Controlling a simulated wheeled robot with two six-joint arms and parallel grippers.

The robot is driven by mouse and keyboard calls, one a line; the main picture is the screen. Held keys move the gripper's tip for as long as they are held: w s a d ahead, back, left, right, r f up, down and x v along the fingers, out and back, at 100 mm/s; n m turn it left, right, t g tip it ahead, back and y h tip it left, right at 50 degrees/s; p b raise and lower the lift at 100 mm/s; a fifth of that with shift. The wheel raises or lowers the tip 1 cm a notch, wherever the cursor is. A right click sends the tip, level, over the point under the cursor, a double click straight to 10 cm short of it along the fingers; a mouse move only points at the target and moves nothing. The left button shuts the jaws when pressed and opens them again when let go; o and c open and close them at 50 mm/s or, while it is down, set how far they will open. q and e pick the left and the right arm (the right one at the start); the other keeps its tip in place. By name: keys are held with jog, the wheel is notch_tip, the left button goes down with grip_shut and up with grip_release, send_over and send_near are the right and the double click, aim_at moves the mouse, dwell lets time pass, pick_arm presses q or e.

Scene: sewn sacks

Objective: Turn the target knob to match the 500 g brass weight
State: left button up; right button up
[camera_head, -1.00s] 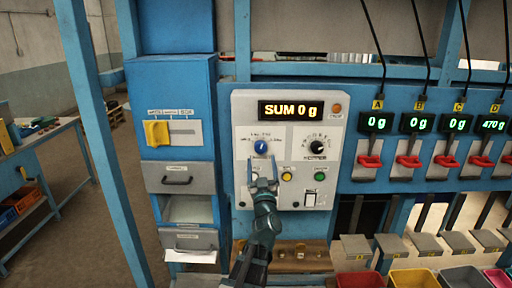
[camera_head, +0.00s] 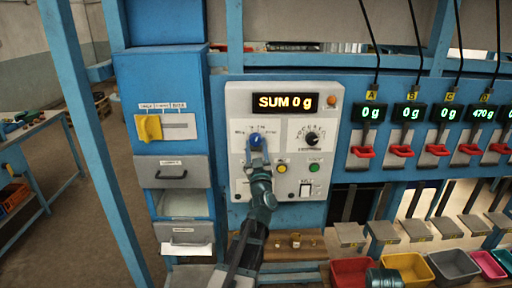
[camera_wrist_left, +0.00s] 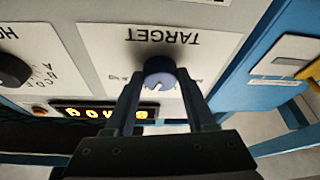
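The target knob (camera_head: 256,139) is a blue dial with a white pointer mark on the grey control panel (camera_head: 233,103). In the left wrist view the knob (camera_wrist_left: 160,72) shows upside down under the word TARGET. My left gripper (camera_head: 257,149) is at the knob, one finger on each side. In the wrist view its fingertips (camera_wrist_left: 160,80) are close against the knob's sides and look shut on it. The panel display (camera_head: 286,102) reads SUM 0 g. Small brass weights (camera_head: 296,238) stand on a wooden block below the panel; their markings are too small to read. My right gripper's fingers are not visible.
A black knob (camera_head: 312,139), a yellow button (camera_head: 282,169) and a green button (camera_head: 314,167) share the panel. Scale displays with red levers are at the right, the last reading 470 g. Coloured bins (camera_head: 407,264) stand below. A drawer cabinet (camera_head: 160,90) is at the left.

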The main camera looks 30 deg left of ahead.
pick_arm(q)
grip_shut()
jog(key=shift+n, duration=0.4)
jog(key=n, duration=0.1)
jog(key=n+g+y+p, duration=0.1)
jog(key=n, duration=0.1)
jog(key=n+g, duration=0.1)
jog(key=n, duration=0.1)
jog(key=shift+w+d+r+y+p, duration=0.15)
jog(key=shift+d+r+y+p, duration=0.05)
jog(key=shift+r+y+p, duration=0.1)
jog(key=n+g+y+p, duration=0.1)
jog(key=n+g, duration=0.1)
jog(key=n, duration=0.1)
jog(key=shift+d+r+n, duration=0.1)
jog(key=shift+n, duration=0.3)
jog(key=n+g+p, duration=0.1)
jog(key=n, duration=0.1)
jog(key=n+p, duration=0.1)
jog(key=n, duration=0.1)
jog(key=n+g+p, duration=0.1)
jog(key=n+p, duration=0.1)
jog(key=shift+w+d+r+g, duration=0.1)
jog(key=shift+r+g, duration=0.15)
jog(key=shift+g, duration=0.05)
jog(key=shift+n+g+h+p, duration=0.55)
jog(key=shift+n+p, duration=0.85)
jog(key=shift+n, duration=0.5)
